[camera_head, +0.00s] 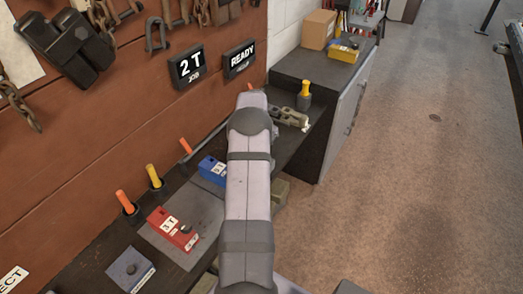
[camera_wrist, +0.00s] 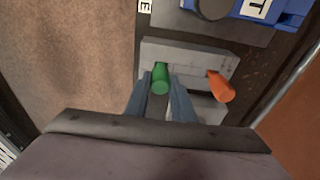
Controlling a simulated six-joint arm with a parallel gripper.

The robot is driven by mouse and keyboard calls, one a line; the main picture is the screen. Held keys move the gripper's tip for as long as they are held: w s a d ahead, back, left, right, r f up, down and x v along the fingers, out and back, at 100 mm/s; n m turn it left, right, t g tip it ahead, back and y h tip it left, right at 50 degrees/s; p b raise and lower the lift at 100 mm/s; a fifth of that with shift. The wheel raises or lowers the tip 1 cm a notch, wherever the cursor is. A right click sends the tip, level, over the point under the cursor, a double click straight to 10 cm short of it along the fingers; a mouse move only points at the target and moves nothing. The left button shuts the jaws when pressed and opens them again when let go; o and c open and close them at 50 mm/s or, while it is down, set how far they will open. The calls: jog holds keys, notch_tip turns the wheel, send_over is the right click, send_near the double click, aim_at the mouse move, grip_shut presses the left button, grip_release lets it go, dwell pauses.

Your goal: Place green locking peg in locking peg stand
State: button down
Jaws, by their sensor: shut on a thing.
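The green locking peg (camera_wrist: 160,78) is between the two blue-grey fingers of my gripper (camera_wrist: 160,92) in the wrist view. My gripper is shut on it. The peg is over or at a grey block (camera_wrist: 190,57), which looks like the locking peg stand. I cannot tell whether the peg's lower end is inside the stand or just above it. An orange peg (camera_wrist: 221,88) stands at the right part of this block. In the head view my arm hides the gripper, the green peg and most of the bench around them.
A blue block (camera_wrist: 270,10) marked T lies near the stand; it shows in the head view (camera_head: 213,171) too. A red block (camera_head: 172,228), an orange-handled peg (camera_head: 125,202) and a yellow-handled peg (camera_head: 154,176) are at the left. A dark cabinet (camera_head: 322,100) stands beyond the bench.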

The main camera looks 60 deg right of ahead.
jog(key=c, duration=1.5)
grip_release()
jog(key=r+b, duration=0.1)
jog(key=r, duration=0.3)
jog(key=a+r+b, duration=0.1)
jog(key=r, duration=0.7)
jog(key=shift+a+b, duration=0.4)
